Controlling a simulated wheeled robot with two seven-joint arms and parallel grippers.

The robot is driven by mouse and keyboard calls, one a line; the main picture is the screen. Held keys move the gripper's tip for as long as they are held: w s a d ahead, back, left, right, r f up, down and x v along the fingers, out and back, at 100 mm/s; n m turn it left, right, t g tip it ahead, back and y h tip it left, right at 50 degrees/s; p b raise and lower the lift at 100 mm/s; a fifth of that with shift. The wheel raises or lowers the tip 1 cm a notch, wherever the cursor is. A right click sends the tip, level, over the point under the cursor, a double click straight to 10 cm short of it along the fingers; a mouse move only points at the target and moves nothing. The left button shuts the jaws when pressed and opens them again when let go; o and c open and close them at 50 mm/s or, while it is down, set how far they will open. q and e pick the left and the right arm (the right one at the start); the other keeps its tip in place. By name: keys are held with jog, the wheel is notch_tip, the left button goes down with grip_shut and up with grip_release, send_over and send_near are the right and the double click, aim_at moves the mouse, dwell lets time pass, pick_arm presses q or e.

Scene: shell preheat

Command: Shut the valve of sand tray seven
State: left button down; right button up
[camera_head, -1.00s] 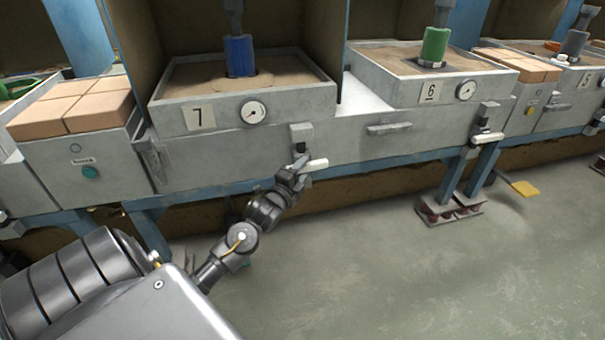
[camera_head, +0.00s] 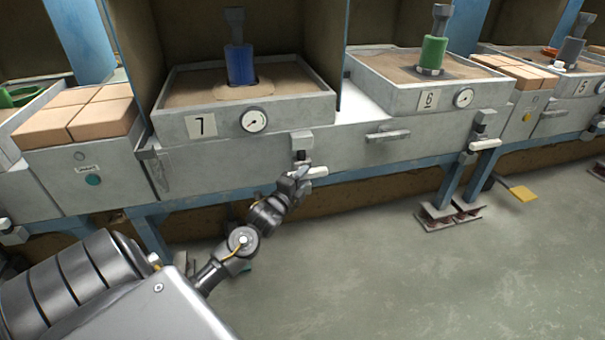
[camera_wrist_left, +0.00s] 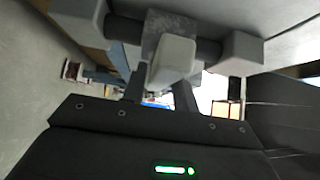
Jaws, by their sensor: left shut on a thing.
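Sand tray seven (camera_head: 180,141) is a grey box with a "7" plate and a round gauge, with a blue cylinder standing in its sand. My left gripper (camera_head: 301,177) is shut on the valve lever near the valve body. In the left wrist view the pale lever (camera_wrist_left: 173,60) shows end-on between the fingers (camera_wrist_left: 160,92), which partly hide behind it. My right gripper is not in view.
Tray six (camera_head: 400,98) with a green cylinder stands to the right, with its own valve (camera_head: 484,143) and pale lever. A box of tan bricks (camera_head: 80,160) stands left. Blue legs and a rail (camera_head: 375,165) run below.

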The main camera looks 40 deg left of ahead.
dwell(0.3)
pick_arm(q)
jog(key=c, duration=1.2)
grip_release()
jog(key=shift+c, duration=0.2)
jog(key=shift+s, duration=0.1)
